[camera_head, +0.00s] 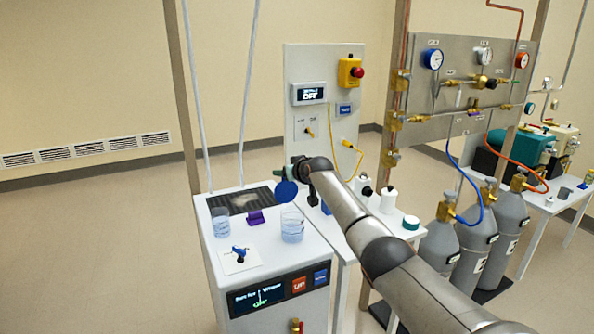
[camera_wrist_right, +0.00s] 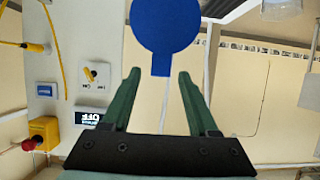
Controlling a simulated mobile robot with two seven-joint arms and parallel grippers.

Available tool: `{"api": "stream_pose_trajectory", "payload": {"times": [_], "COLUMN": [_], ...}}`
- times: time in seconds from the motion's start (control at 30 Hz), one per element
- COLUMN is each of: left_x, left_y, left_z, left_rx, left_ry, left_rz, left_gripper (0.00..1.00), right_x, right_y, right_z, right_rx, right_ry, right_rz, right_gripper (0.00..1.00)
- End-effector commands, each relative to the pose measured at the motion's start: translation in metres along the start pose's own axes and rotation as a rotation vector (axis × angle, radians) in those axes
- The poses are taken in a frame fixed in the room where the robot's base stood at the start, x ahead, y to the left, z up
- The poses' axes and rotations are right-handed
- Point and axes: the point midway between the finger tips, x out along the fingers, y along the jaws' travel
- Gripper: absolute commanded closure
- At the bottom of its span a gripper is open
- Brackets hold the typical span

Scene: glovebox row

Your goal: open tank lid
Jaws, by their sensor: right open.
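A blue round lid (camera_head: 286,191) with a small tab shows in the head view, its face toward the camera, just above a clear glass vessel (camera_head: 292,228) on the white cabinet. I cannot tell whether lid and vessel touch. In the right wrist view the lid (camera_wrist_right: 166,22) is large, its tab pointing between my green fingers. My right gripper (camera_wrist_right: 159,76) is open, with a gap on each side of the tab. In the head view my right arm reaches in from the lower right, its hand beside the lid and the fingers mostly hidden. My left gripper is not in view.
The white cabinet (camera_head: 222,275) also carries a second glass vessel (camera_head: 221,224), a purple block (camera_head: 255,217), a blue knob (camera_head: 240,252) and a dark grate. A control panel (camera_head: 322,75) with a red button stands behind. Gas cylinders (camera_head: 474,240) and white bottles stand to the right.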

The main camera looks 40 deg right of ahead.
Motion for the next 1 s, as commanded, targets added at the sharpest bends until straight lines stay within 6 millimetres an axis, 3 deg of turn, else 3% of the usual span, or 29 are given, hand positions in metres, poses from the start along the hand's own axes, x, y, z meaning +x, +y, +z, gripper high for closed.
{"api": "stream_pose_trajectory", "payload": {"times": [0.47,1.0], "left_x": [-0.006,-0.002], "left_y": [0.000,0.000], "left_z": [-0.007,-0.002], "left_rx": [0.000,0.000], "left_ry": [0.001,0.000], "left_rz": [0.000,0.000], "left_gripper": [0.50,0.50], "right_x": [-0.040,-0.104], "right_y": [0.000,0.001], "right_z": [0.001,0.000], "right_rx": [-0.003,-0.002], "right_ry": [0.000,0.002], "right_rz": [0.001,0.002], "right_gripper": [0.40,0.40]}}
